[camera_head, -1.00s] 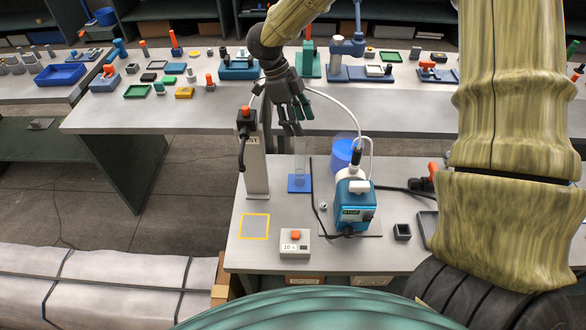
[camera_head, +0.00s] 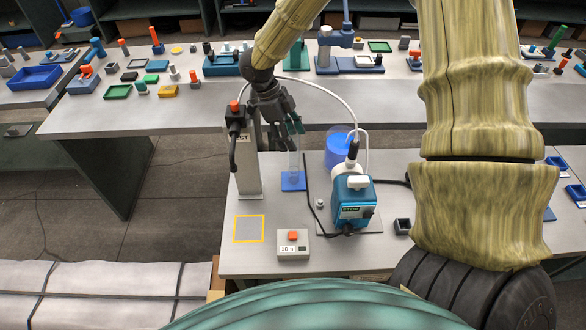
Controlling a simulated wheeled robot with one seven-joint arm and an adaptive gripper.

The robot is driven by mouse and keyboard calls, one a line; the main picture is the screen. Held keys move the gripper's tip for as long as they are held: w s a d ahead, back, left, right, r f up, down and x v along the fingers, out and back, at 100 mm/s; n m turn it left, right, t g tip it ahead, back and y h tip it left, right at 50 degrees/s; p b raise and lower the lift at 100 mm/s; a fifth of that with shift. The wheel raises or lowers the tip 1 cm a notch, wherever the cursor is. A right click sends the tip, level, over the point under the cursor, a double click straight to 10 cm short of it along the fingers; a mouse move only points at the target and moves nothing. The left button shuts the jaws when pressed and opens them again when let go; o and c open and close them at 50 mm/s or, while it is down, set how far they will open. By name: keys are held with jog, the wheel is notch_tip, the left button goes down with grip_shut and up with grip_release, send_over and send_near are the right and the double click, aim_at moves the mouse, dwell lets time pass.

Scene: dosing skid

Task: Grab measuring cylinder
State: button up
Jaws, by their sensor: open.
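The measuring cylinder (camera_head: 293,165) is a clear, narrow upright tube on a square blue base (camera_head: 292,183) on the near bench. My gripper (camera_head: 286,137) hangs open with its fingers pointing down, at the cylinder's upper end in the picture. The fingers overlap the tube's top, so the rim is hidden. I cannot tell whether the fingers are around the tube or only in front of or behind it. Nothing shows held in the gripper.
A grey post with a black-and-orange head (camera_head: 246,160) stands close left of the cylinder. A blue pump (camera_head: 353,203) with a white hose and a blue container (camera_head: 339,146) are to its right. A button box (camera_head: 293,245) and yellow-framed square (camera_head: 249,229) lie in front.

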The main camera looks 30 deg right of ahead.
aim_at(298, 150)
jog(key=shift+s+p+x, duration=0.2)
jog(key=shift+p+x, duration=0.3)
jog(key=shift+x, duration=0.8)
jog(key=shift+s+p+x, duration=0.2)
jog(key=shift+p+x, duration=0.25)
jog(key=shift+x, duration=0.85)
jog(key=shift+r, duration=0.15)
grip_shut()
